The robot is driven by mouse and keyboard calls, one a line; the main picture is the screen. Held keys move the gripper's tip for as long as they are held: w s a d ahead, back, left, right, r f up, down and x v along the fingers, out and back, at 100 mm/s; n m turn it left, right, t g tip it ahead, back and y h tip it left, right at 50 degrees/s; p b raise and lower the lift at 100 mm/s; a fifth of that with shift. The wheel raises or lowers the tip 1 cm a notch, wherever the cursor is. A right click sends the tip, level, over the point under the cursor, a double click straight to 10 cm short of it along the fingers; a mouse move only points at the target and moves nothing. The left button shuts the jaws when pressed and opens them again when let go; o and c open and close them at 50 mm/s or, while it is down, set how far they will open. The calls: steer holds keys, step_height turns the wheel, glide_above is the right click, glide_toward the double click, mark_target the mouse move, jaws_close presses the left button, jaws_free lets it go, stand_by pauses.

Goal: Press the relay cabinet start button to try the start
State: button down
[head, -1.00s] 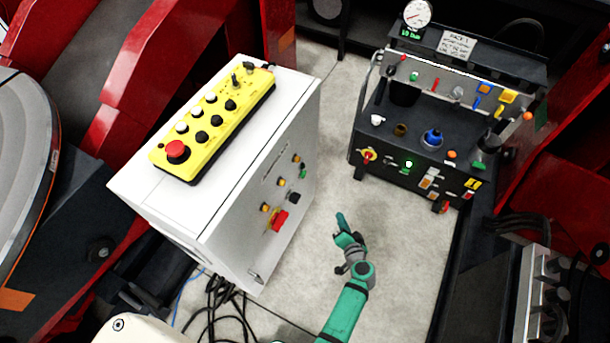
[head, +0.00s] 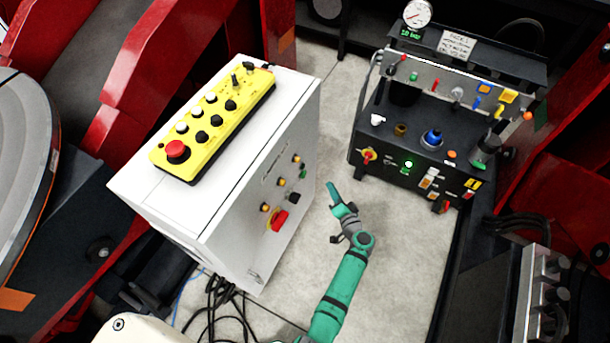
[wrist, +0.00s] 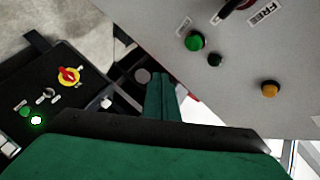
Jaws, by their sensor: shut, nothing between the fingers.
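The white cabinet (head: 262,185) stands left of my gripper, with controls on its right face. A green button (head: 303,174) sits there near amber lamps (head: 296,159). The label by the green button is too small to read. My gripper (head: 331,187) is shut and empty, a short way right of the panel and apart from it. Its fingers (wrist: 162,95) point left of the green button in the wrist view.
A red-and-yellow switch (head: 279,220) protrudes low on the cabinet face. A yellow pendant (head: 214,120) lies on the cabinet top. A black bench rack (head: 420,170) with a lit green button stands at right. Pale floor (head: 335,155) lies clear between them.

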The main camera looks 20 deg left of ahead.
steer(key=a, duration=0.7)
steer(key=shift+a, duration=0.2)
steer(key=shift+w+a, duration=0.1)
steer(key=shift+a, duration=0.1)
stand_by(1.8)
steer(key=shift+a, duration=0.25)
steer(key=shift+a, duration=0.45)
stand_by(1.0)
steer(key=shift+d, duration=0.9)
steer(key=d, duration=0.5)
